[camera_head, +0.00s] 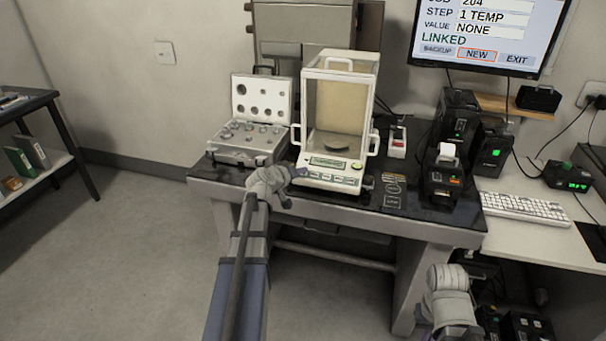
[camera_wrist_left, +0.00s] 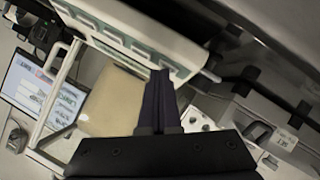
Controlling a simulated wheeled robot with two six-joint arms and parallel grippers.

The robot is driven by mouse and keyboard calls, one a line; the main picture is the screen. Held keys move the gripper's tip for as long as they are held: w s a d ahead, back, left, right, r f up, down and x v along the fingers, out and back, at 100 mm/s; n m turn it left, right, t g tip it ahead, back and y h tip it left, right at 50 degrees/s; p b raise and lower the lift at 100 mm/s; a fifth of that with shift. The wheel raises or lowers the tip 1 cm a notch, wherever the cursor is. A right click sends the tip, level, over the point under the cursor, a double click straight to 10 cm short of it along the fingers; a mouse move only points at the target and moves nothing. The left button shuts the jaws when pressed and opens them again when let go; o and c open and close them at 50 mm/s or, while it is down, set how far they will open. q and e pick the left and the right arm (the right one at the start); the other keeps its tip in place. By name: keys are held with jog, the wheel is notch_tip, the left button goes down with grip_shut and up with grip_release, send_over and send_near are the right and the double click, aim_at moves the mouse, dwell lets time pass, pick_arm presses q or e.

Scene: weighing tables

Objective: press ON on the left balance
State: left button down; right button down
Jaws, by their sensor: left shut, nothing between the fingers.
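The balance (camera_head: 333,165), a white-framed glass case with a small display and a row of buttons on its front panel, stands on the dark table. The button labels are too small to read. My left gripper (camera_head: 300,173) is shut and empty at the left end of the front panel, by the button row. I cannot tell whether it touches. In the left wrist view the shut dark fingers (camera_wrist_left: 160,98) point at the panel edge (camera_wrist_left: 140,40), which appears tilted. My right gripper (camera_head: 436,325) is low at the right, partly cut off by the frame edge.
An open weight case (camera_head: 245,150) stands left of the balance. A small white device (camera_head: 397,141), black devices (camera_head: 460,115) and a small printer (camera_head: 443,180) stand to the right. A monitor (camera_head: 490,35) hangs above a keyboard (camera_head: 525,207). The floor before the table is clear.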

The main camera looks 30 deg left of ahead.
pick_arm(q)
jog(key=shift+r, duration=0.1)
dwell(0.3)
jog(key=shift+s+d+r+p, duration=0.1)
jog(key=shift+s+r+p, duration=0.15)
jog(key=shift+r+p, duration=0.45)
jog(key=r+p, duration=0.1)
jog(key=s+r+p, duration=0.1)
jog(key=r+p, duration=0.2)
jog(key=shift+s+d+r+p, duration=0.2)
jog(key=shift+s+r+p, duration=0.05)
jog(key=shift+s+p, duration=0.15)
dwell(0.6)
